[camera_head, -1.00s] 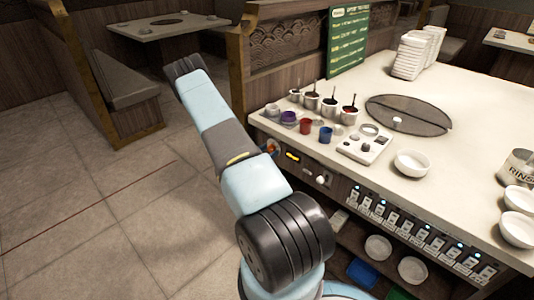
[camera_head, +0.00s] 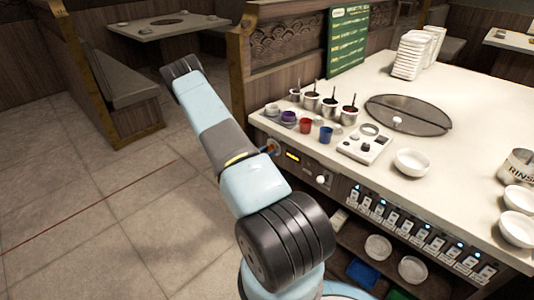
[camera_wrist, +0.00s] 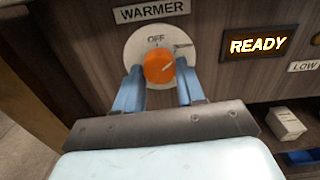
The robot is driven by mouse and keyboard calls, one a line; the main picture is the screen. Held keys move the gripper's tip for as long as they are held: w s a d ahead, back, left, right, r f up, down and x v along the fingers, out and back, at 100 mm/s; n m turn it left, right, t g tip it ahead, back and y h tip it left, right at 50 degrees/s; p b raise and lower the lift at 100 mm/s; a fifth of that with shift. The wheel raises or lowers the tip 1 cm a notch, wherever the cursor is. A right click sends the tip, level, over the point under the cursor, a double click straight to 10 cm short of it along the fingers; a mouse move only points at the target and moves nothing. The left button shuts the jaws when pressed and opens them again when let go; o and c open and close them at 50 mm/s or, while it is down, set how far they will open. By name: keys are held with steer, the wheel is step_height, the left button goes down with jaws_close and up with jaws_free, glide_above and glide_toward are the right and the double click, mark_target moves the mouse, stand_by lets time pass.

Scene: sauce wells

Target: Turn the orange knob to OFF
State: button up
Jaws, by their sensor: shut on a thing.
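The orange knob (camera_wrist: 159,66) sits on a round pale dial plate (camera_wrist: 136,45) in the wrist view. The plate reads OFF at the top, under a WARMER label (camera_wrist: 152,11). A light pointer line on the knob's face points right and slightly up, away from OFF. My gripper (camera_wrist: 158,72) has its blue fingers on the left and right sides of the knob and is shut on it. In the head view my arm largely hides the knob and the gripper at the counter's front panel.
A lit READY display (camera_wrist: 258,45) and a LOW label (camera_wrist: 303,66) are right of the dial. On the counter (camera_head: 460,110) above stand sauce wells, small cups (camera_head: 326,135) and a bowl (camera_head: 412,162). Open floor lies left.

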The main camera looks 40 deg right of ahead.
steer(key=n, duration=0.6)
steer(key=shift+d, duration=0.1)
steer(key=n, duration=0.5)
steer(key=shift+r, duration=0.1)
steer(key=shift+n, duration=0.3)
stand_by(0.3)
steer(key=o, duration=1)
steer(key=shift+o, duration=0.2)
steer(key=s+a, duration=0.1)
steer(key=a, duration=1.2)
steer(key=shift+a, duration=0.4)
